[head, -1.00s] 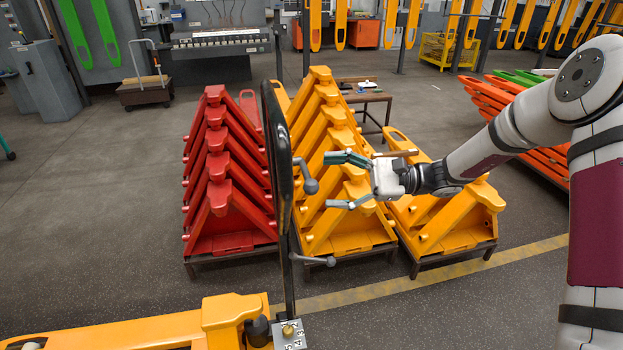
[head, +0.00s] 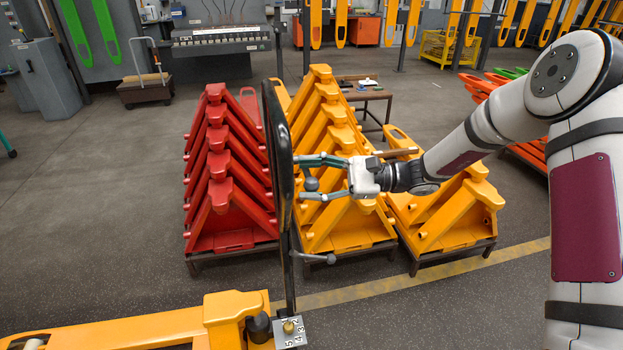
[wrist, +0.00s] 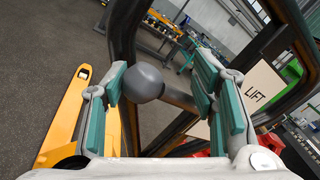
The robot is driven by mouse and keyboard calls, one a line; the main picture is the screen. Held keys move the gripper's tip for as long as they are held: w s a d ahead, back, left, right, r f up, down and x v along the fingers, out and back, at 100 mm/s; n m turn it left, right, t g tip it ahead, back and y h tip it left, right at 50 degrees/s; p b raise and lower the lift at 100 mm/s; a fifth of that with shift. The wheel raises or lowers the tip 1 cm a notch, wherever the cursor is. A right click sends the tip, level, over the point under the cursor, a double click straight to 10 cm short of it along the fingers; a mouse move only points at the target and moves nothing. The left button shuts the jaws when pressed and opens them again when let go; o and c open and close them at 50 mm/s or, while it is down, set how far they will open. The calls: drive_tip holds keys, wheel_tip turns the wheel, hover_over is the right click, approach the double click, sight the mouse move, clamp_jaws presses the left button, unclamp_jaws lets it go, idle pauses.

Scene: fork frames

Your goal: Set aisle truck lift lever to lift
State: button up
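The aisle truck is yellow (head: 235,306), with a tall black handle loop (head: 272,140) standing upright at the picture's middle left. A dark grey ball knob (head: 311,184) sits on a short lever at the handle's right side. My gripper (head: 300,178) reaches in from the right, open, with its teal-padded fingers above and below the knob. In the wrist view the ball knob (wrist: 144,83) and its stem lie between the spread fingers, near the left one. Whether a finger touches it I cannot tell. A LIFT label (wrist: 258,95) shows on a pale plate right of the fingers.
A second ball-ended lever (head: 328,258) sticks out lower on the handle. A numbered plate (head: 290,331) is at the handle's foot. Behind stand red stacked frames (head: 225,205) and yellow stacked frames (head: 345,215). Grey floor is clear at the left.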

drive_tip(key=shift+f, duration=0.2)
drive_tip(key=shift+c, duration=0.5)
drive_tip(key=shift+f+n, duration=0.3)
drive_tip(key=shift+f, duration=0.15)
clamp_jaws()
drive_tip(key=shift+f+n+y+b, duration=0.3)
drive_tip(key=shift+f+n+b, duration=0.3)
drive_tip(key=shift+f+n, duration=0.35)
drive_tip(key=n, duration=0.1)
drive_tip(key=f+n+b, duration=0.1)
drive_tip(key=shift+w+a+f+n, duration=0.1)
drive_tip(key=shift+w+f+n, duration=0.15)
drive_tip(key=shift+n, duration=0.1)
drive_tip(key=o, duration=1.7)
unclamp_jaws()
drive_tip(key=shift+w, duration=0.1)
drive_tip(key=shift+o, duration=0.2)
drive_tip(key=shift+r, duration=0.1)
